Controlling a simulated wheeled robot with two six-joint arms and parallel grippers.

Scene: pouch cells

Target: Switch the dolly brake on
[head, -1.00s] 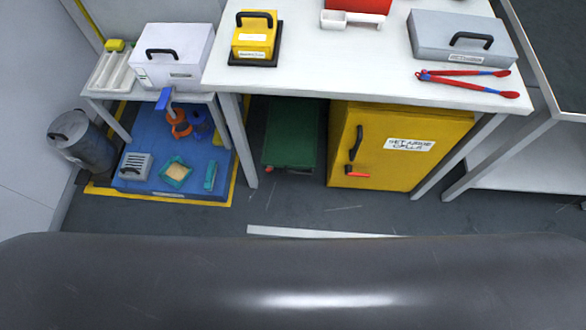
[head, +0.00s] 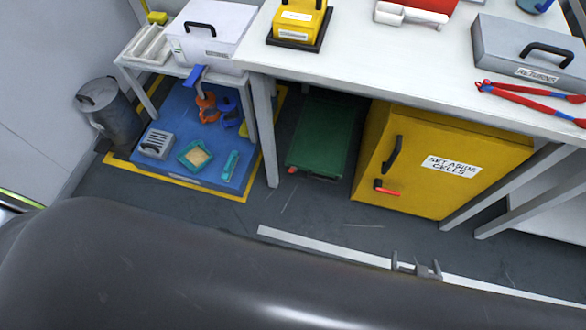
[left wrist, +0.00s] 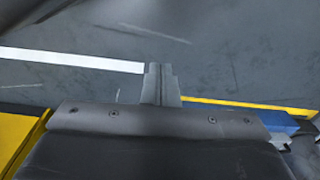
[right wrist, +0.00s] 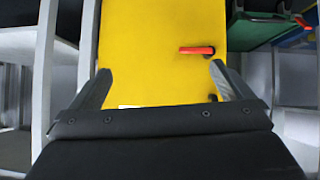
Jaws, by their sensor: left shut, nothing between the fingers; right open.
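The green dolly (head: 322,138) stands on the floor under the white table, left of the yellow cabinet. A small red-orange part (head: 292,170), apparently the brake pedal, is at its front left corner; its exact position is too small to tell. The dolly also shows at the upper right in the right wrist view (right wrist: 258,30). My right gripper (head: 417,266) is open and empty over the floor in front of the cabinet; its spread fingers also show in the right wrist view (right wrist: 160,78). My left gripper (left wrist: 160,84) is shut and empty above the floor, outside the head view.
The yellow cabinet (head: 420,150) with a red latch (head: 386,188) stands right of the dolly. The floor in front (head: 310,205) is clear, crossed by a white line.

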